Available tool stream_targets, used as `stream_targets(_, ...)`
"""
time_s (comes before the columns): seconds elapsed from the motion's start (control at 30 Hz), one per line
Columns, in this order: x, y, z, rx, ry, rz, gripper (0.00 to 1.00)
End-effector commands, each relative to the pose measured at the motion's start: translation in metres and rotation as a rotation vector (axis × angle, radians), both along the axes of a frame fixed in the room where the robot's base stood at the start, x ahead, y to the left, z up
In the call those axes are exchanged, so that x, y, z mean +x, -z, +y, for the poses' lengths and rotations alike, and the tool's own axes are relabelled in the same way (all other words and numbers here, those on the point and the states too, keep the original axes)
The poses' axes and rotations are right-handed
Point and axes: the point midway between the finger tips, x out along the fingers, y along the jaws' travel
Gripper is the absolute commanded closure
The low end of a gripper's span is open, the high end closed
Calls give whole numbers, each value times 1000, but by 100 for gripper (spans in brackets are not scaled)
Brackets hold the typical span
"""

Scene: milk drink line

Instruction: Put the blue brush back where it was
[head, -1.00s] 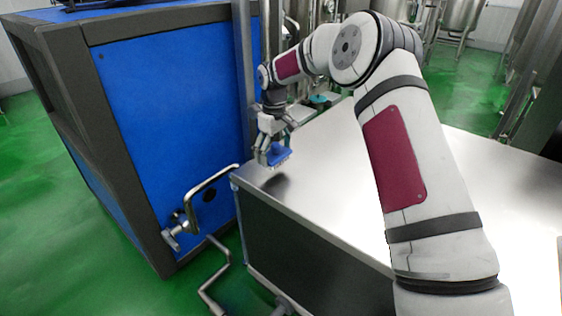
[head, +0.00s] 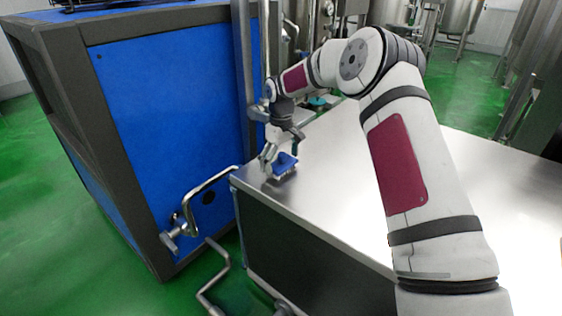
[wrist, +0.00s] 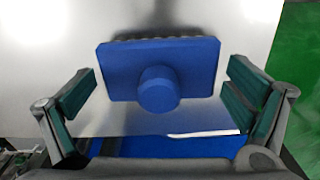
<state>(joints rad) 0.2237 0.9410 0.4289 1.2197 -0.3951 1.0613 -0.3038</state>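The blue brush (head: 284,161) is on the steel table top (head: 330,190), near the table's left corner, with its bristles facing down. In the wrist view the brush (wrist: 190,62) shows a rectangular blue block with a round knob on top. My gripper (head: 272,163) is at the brush in the head view. In the wrist view my gripper's green-padded fingers (wrist: 160,95) are spread wide, one on each side of the knob, with gaps between pads and knob. Nothing is held.
A blue panelled cabinet with a dark frame (head: 165,120) stands left of the table. A bent metal pipe handle (head: 205,186) juts out near the table corner. A teal object (head: 318,101) is at the table's far edge. Most of the table top is clear.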

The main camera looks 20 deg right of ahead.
Motion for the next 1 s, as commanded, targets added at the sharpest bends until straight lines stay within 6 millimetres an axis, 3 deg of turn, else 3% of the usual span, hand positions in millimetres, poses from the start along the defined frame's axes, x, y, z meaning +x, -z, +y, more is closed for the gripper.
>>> stream_targets(0.3,0,-1,0,0,0,0,0)
stream_targets(0.43,0,-10,0,0,0,-1,0)
stream_targets(0.8,0,-82,0,-1,0,-3,0)
stream_targets(1.0,1,-111,0,-1,0,-2,0)
